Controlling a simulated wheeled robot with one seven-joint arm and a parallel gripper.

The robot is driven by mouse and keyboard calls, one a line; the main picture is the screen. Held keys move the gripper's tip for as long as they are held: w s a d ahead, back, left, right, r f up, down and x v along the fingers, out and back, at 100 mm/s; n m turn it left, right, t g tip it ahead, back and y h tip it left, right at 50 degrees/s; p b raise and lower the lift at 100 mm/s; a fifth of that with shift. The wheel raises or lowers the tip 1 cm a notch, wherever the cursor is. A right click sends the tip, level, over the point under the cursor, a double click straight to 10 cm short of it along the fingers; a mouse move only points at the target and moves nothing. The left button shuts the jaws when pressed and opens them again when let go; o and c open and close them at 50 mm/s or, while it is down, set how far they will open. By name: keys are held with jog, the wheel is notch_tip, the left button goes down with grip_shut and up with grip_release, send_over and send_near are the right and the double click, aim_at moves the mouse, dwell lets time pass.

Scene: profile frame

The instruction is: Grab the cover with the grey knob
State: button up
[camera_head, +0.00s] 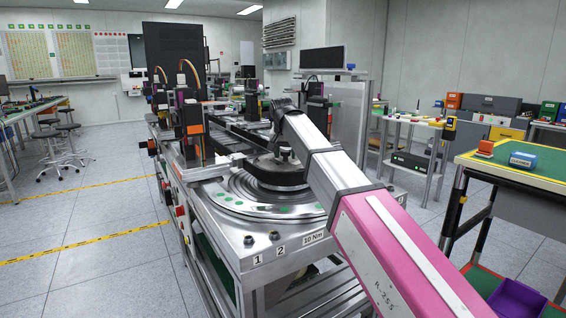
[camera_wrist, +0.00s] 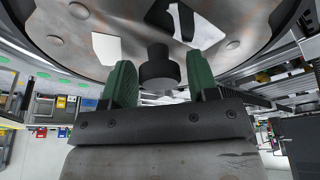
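The fingers are apart. The knob lies close to the left finger in the picture, with a narrow gap to the right one; whether it touches is unclear. In the head view the round cover (camera_head: 278,178) sits on the station's circular plate. My arm hides its right side, and the fingers are hard to make out there.
The circular plate (camera_head: 235,205) with green spots lies on a metal station top. Upright devices (camera_head: 190,125) stand behind to the left. A workbench (camera_head: 530,170) with small boxes is at the right. The floor at left is open, with yellow tape lines.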

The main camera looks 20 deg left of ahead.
aim_at(286, 151)
grip_shut()
jog(key=shift+r, duration=0.2)
jog(key=shift+r, duration=1.8)
